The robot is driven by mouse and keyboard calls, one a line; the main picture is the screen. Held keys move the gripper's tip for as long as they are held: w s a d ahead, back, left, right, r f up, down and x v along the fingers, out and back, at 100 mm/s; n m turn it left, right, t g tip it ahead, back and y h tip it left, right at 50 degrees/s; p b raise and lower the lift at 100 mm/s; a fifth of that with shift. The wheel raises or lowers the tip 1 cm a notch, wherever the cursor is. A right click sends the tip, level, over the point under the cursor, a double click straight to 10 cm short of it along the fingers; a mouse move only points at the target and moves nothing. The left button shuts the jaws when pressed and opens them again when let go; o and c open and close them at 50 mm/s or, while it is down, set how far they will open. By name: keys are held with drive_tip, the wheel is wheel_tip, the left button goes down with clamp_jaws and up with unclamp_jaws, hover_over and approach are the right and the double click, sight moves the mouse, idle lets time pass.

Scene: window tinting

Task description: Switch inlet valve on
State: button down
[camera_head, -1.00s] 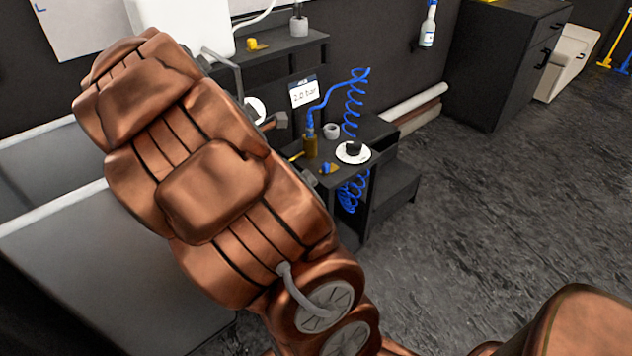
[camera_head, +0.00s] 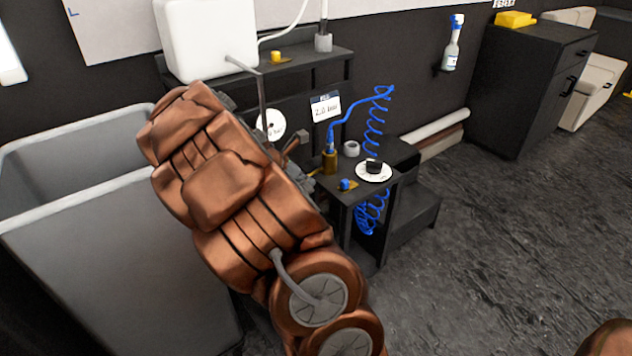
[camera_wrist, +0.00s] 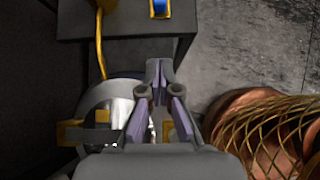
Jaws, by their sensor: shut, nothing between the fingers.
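A small blue-and-yellow fitting (camera_head: 347,184) sits on the low black bench (camera_head: 392,190). It also shows at the top edge of the wrist view (camera_wrist: 160,8), cut off by the frame. A brass fitting (camera_head: 330,162) stands behind it with the blue hose on top. I cannot tell for certain which part is the inlet valve. My gripper (camera_wrist: 160,68) is shut and empty in the wrist view, below the blue-and-yellow fitting and apart from it in the picture. In the head view my copper arm hides most of the gripper.
A round grey part with yellow pieces (camera_wrist: 100,108) lies just left of my gripper. On the bench are a white disc with a black knob (camera_head: 373,170) and a grey ring (camera_head: 351,148). A grey tub (camera_head: 100,250) stands left.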

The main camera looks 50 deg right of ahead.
sight(342, 186)
drive_tip(key=b+x, duration=0.1)
drive_tip(key=x, duration=0.8)
drive_tip(key=shift+f, duration=0.1)
drive_tip(key=shift+s+d+r+b, duration=0.1)
drive_tip(key=shift+s+d+b, duration=0.1)
drive_tip(key=shift+d, duration=0.3)
drive_tip(key=shift+s+d+r+b, duration=0.1)
drive_tip(key=shift+d+b, duration=0.05)
drive_tip(key=shift+d, duration=0.3)
drive_tip(key=shift+s+d, duration=0.2)
drive_tip(key=shift+d, duration=0.65)
drive_tip(key=shift+d+r, duration=0.1)
